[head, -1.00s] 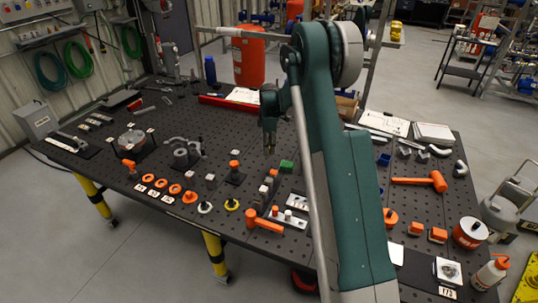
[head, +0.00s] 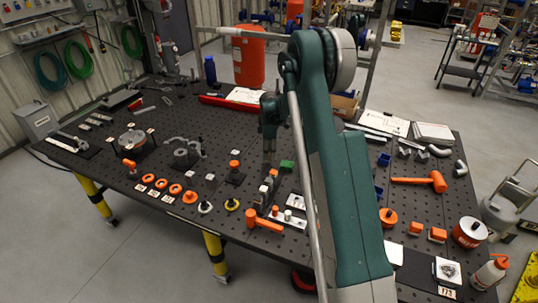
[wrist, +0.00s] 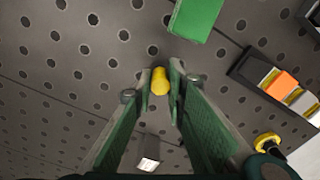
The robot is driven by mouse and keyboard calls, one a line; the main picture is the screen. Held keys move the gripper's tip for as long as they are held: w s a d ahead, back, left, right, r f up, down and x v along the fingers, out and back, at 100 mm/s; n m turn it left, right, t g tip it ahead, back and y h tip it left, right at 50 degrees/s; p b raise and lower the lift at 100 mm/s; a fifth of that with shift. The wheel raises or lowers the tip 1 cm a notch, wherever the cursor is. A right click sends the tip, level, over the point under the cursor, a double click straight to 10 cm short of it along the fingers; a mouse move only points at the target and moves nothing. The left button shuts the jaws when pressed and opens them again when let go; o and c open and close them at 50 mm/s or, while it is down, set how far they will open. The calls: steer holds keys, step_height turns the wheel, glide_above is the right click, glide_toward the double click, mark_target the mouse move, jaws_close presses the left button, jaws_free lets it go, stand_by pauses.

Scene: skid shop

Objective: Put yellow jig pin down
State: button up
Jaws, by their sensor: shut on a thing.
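The yellow jig pin (wrist: 158,82) shows in the wrist view between the two fingertips of my gripper (wrist: 160,84). The fingers are closed on it from both sides. I cannot tell whether its lower end touches the table. In the head view my gripper (head: 268,168) points down over the middle of the dark perforated table (head: 330,190). The pin cannot be made out there.
A green block (wrist: 196,17) lies just beyond the fingers. A dark holder with orange and pale blocks (wrist: 278,84) stands to the right in the wrist view. An orange mallet (head: 425,181) lies on the table's right side. Bare table lies left of the fingers.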

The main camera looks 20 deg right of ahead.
steer(key=shift+f, duration=0.15)
steer(key=o, duration=0.9)
step_height(320, 180, up, 12)
steer(key=shift+r+b, duration=0.2)
steer(key=shift+b, duration=0.15)
stand_by(0.7)
